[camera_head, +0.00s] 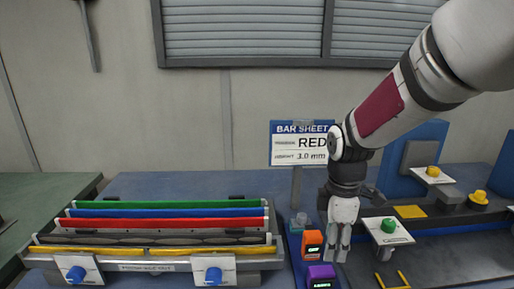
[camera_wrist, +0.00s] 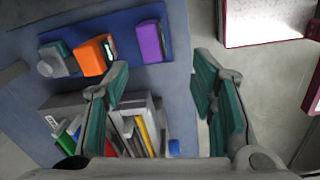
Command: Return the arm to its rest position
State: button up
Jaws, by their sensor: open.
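My gripper (camera_head: 339,250) hangs from my arm, pointing down, at the right of the middle in the head view. In the wrist view my gripper (camera_wrist: 163,98) has its two teal-lined fingers spread wide, with nothing between them. In the head view it hangs just right of an orange device (camera_head: 312,244) and a purple device (camera_head: 321,277). The orange device (camera_wrist: 92,56) and the purple device (camera_wrist: 150,41) also show on a blue mat in the wrist view, beyond the fingers. I cannot tell the exact gap between gripper and table.
A rack (camera_head: 262,262) at the left holds green, blue, red, black and yellow bars. A sign reading RED, 3.0 mm (camera_head: 301,145) stands behind my gripper. A fixture with a green knob (camera_head: 389,225) is close on the right. Yellow knobs (camera_head: 433,171) sit further right.

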jog(key=s+r+m+t+p, duration=0.1)
jog(key=s+r+m, duration=0.6)
jog(key=s, duration=0.4)
jog(key=s+r+m+t+p, duration=0.1)
jog(key=s+r+m+t, duration=0.1)
jog(key=s+r+m, duration=0.5)
jog(key=shift+s+r+m+t+p, duration=0.35)
jog(key=shift+s+m, duration=0.55)
jog(key=shift+s, duration=1.45)
